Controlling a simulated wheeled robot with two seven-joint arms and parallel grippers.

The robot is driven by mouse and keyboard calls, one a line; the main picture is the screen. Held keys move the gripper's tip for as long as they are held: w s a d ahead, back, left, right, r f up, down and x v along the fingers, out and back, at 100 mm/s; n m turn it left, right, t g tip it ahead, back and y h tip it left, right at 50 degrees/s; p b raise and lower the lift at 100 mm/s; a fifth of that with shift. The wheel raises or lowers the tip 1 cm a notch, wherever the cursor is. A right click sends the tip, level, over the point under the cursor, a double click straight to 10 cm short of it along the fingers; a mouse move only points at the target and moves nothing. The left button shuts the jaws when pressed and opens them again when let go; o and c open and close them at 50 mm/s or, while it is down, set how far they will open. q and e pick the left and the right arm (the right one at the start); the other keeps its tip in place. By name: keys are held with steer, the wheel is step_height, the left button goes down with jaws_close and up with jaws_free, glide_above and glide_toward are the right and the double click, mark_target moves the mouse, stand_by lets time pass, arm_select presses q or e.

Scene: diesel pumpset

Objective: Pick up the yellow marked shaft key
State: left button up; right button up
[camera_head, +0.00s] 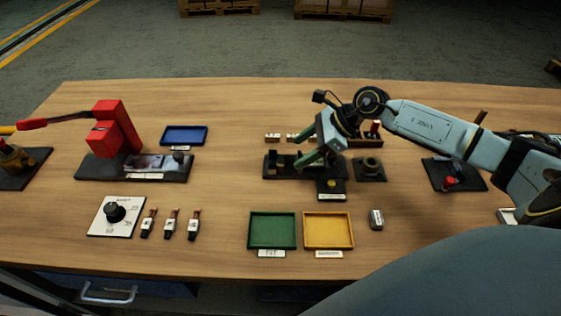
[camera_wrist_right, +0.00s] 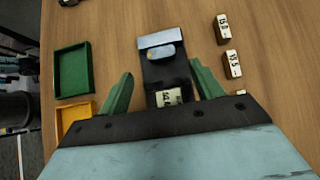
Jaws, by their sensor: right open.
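My right gripper (camera_head: 304,149) is open above a black fixture (camera_head: 275,167) near the middle of the table. In the right wrist view, its two green fingers (camera_wrist_right: 163,88) stand apart on either side of the fixture (camera_wrist_right: 165,73), which carries a silvery piece and a white label. Nothing is visibly held. A small black stand with a yellow round top (camera_head: 331,184) is in front of the fixture. I cannot make out a shaft key with a yellow mark; the arm and fingers hide part of this area. My left gripper is out of view.
Small white-labelled blocks (camera_head: 272,138) lie behind the fixture. A green tray (camera_head: 250,245), a yellow tray (camera_head: 330,246) and a small metal block (camera_head: 376,219) are in front. A blue tray (camera_head: 184,143) and a red lever press (camera_head: 115,130) stand left.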

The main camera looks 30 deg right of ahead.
mark_target(283, 160)
steer(key=x, duration=0.5)
steer(key=shift+w, duration=0.2)
steer(key=c, duration=1.2)
